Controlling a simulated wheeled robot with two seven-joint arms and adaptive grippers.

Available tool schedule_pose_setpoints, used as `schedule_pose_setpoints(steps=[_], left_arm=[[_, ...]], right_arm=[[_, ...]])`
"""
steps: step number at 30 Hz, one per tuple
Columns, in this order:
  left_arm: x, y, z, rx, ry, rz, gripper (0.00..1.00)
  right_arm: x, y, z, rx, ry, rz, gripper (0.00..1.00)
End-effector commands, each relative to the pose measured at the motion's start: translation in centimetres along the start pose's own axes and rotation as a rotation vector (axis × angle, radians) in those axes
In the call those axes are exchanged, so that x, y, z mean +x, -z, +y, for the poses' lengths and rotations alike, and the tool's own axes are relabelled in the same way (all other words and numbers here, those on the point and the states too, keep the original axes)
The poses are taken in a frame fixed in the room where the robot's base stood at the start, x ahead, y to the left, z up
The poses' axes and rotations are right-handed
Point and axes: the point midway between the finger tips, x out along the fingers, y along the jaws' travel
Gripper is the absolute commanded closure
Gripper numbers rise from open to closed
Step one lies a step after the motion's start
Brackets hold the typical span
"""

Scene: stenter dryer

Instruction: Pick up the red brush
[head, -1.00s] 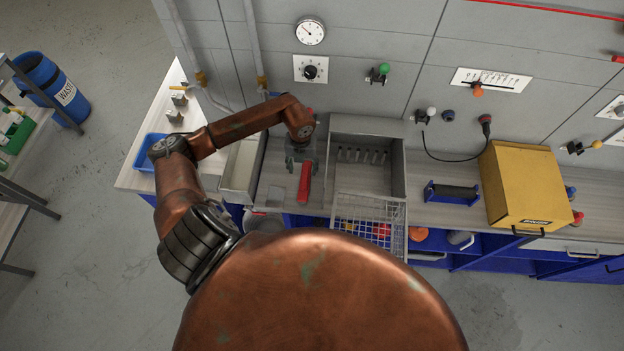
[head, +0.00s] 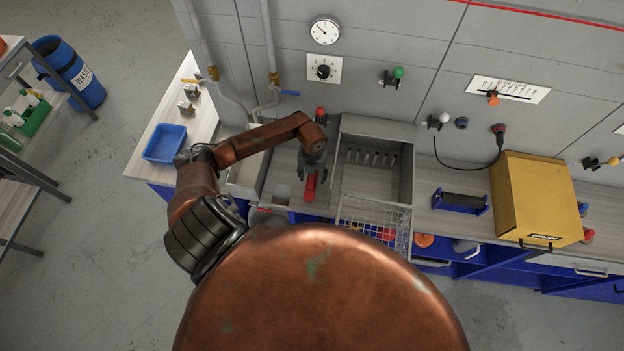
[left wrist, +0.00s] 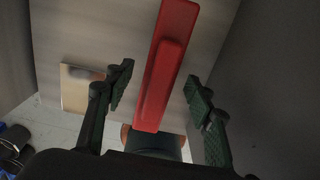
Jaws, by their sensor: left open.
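The red brush (head: 309,189) lies on the worktop in the head view, left of the metal sink-like basin, and is partly hidden by my left gripper. My left gripper (head: 312,174) is over its far part. In the left wrist view the brush (left wrist: 163,70) runs lengthwise between the two open fingers of my left gripper (left wrist: 158,88). A gap shows on each side of it, so neither finger appears to touch it. My right gripper is not in view.
The metal basin (head: 410,165) and wire basket (head: 378,222) stand close to the right of the brush. A narrow pale tray (head: 243,180) is at its left. A red-topped knob (head: 320,114) is on the wall behind. A yellow box (head: 535,200) stands farther right.

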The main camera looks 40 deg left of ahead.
Motion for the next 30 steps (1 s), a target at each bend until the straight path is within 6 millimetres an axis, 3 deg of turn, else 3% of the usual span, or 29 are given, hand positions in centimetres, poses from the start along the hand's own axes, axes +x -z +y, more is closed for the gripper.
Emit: schedule_pose_setpoints(steps=[6,27,30], left_arm=[[0.08,0.01,0.13,-0.002,0.0,0.0,0.52],[0.0,-0.04,0.09,-0.002,0.0,-0.001,1.0],[0.0,-0.04,0.09,-0.002,0.0,-0.001,1.0]], right_arm=[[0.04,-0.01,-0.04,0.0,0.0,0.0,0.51],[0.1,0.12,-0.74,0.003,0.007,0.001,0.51],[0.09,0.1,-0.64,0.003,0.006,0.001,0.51]])
